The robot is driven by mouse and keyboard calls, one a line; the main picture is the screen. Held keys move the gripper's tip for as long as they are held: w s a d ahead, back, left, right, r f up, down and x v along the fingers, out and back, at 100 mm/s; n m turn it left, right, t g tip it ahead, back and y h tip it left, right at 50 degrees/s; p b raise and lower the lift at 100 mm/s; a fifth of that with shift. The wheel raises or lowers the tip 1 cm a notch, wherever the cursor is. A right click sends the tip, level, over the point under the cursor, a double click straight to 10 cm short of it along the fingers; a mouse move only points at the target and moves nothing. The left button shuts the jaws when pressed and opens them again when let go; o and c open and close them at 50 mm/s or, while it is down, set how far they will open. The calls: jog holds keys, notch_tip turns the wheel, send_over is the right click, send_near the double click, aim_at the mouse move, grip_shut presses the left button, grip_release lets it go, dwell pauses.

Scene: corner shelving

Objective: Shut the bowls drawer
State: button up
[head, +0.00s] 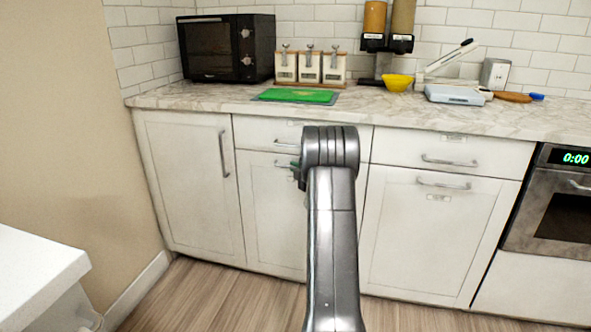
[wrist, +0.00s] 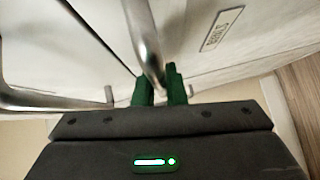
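The wrist view shows a pale front with a label reading BOWLS (wrist: 222,30), so this is the bowls drawer (wrist: 185,35). Its metal bar handle (wrist: 143,35) runs down between the green fingertips of my gripper (wrist: 159,90). The fingers are close together, one on each side of the bar, with little gap. In the head view my gripper (head: 297,168) is mostly hidden behind my arm, at the upper part of the middle lower front (head: 262,215). That front looks nearly flush with its neighbours; any small opening is hidden.
Another handle (wrist: 45,102) is at left in the wrist view. A drawer (head: 255,133) lies above, a cabinet door (head: 190,185) to the left, another front (head: 430,240) and an oven (head: 555,210) to the right. A white surface (head: 35,265) stands at lower left. The wooden floor (head: 215,295) is clear.

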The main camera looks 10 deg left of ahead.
jog(key=o, duration=0.4)
jog(key=shift+w+d, duration=0.1)
jog(key=shift+w, duration=0.05)
jog(key=shift+o, duration=0.2)
jog(key=shift+r, duration=0.1)
jog(key=p+v, duration=0.2)
jog(key=v, duration=1.1)
jog(key=shift+s+d, duration=0.25)
jog(key=shift+s, duration=0.1)
jog(key=b+x, duration=0.2)
jog(key=x, duration=1.2)
jog(key=shift+s, duration=1.2)
jog(key=shift+w, duration=0.1)
